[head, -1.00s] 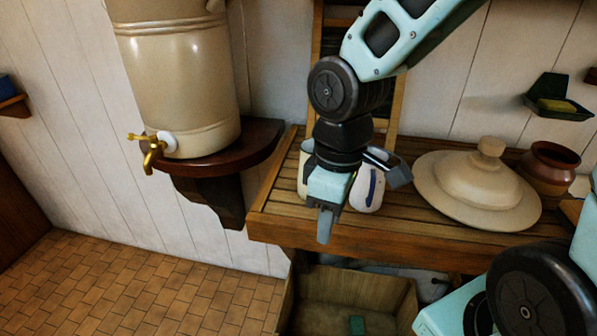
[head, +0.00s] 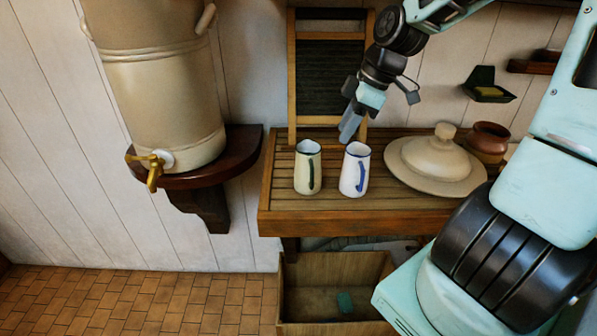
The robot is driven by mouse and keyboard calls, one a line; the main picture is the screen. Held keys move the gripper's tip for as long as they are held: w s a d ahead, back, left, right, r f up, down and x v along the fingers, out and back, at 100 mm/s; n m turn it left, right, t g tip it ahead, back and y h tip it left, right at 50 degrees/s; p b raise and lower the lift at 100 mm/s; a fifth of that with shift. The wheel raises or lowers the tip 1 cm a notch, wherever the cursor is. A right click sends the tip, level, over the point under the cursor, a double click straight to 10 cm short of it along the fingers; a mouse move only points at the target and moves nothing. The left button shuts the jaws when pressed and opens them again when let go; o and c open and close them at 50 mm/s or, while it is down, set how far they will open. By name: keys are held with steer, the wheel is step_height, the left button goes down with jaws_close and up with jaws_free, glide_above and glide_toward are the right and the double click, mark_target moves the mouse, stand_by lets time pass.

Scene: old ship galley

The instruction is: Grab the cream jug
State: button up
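The cream jug (head: 307,167) stands upright on the slatted wooden shelf, near its left end. It has a dark rim and a dark green handle on its right side. A white jug (head: 355,169) with a blue rim and blue handle stands just to its right, with a small gap between them. My gripper (head: 348,126) hangs above and behind the white jug, to the upper right of the cream jug, with its fingers angled down to the left. It touches neither jug and nothing shows in it. The fingers overlap from this side, so their gap is hidden.
A lidded cream dish (head: 437,165) and a brown pot (head: 488,142) stand to the right on the slatted shelf (head: 330,219). A washboard (head: 292,80) leans behind the jugs. A large urn (head: 165,95) with a brass tap stands left on its own bracket. A wooden box (head: 335,268) is below.

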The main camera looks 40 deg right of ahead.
steer(key=b, duration=0.2)
glide_toward(309, 172)
steer(key=s+a+f, duration=0.2)
steer(key=a+f, duration=0.2)
steer(key=f, duration=0.3)
steer(key=shift+w+f, duration=0.3)
steer(key=shift+f, duration=0.25)
jaws_close()
